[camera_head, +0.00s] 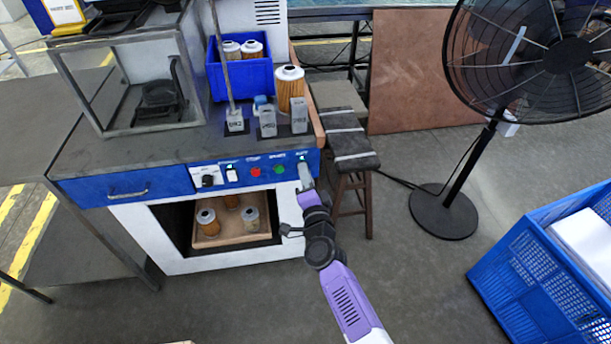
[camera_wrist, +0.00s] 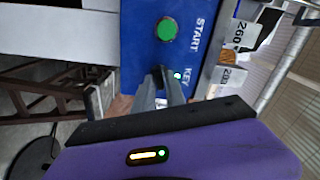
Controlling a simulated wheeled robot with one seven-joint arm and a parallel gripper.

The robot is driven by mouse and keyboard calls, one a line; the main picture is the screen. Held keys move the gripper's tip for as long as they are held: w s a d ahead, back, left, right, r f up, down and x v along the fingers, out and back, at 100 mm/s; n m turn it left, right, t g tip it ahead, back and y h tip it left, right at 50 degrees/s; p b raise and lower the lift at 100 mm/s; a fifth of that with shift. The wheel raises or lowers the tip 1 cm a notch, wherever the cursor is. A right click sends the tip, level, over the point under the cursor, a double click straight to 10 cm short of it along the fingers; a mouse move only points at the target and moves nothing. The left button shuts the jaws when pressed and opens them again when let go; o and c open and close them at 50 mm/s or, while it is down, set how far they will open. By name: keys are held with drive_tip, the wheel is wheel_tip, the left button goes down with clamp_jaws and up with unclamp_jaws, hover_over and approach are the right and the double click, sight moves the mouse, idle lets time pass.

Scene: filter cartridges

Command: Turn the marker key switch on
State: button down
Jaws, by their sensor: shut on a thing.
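The blue control panel (camera_head: 240,178) runs along the bench front. The marker key switch is at its right end, beside the KEY label (camera_wrist: 187,78) in the wrist view. My gripper (camera_head: 304,170) reaches this end of the panel, and its fingers (camera_wrist: 161,78) are shut on the key, which they mostly hide. I cannot tell the key's angle. The green START button (camera_head: 279,169) is left of the key and also shows large in the wrist view (camera_wrist: 167,29).
The panel also has a red button (camera_head: 255,172), a rocker switch (camera_head: 231,175) and a knob (camera_head: 207,181). Below is an open bay with cartridges on a tray (camera_head: 232,236). A stool (camera_head: 354,161) stands close on the right, with a fan (camera_head: 443,212) and blue crate (camera_head: 525,265) beyond.

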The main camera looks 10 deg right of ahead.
drive_tip(key=shift+f+m+b, duration=0.1)
drive_tip(key=shift+m+b, duration=0.25)
drive_tip(key=shift+m, duration=1.65)
drive_tip(key=c, duration=1.5)
unclamp_jaws()
drive_tip(key=shift+c, duration=0.2)
drive_tip(key=shift+s, duration=0.1)
drive_tip(key=s+p, duration=0.2)
drive_tip(key=s, duration=0.5)
drive_tip(key=shift+s+p, duration=0.35)
drive_tip(key=shift+a, duration=0.1)
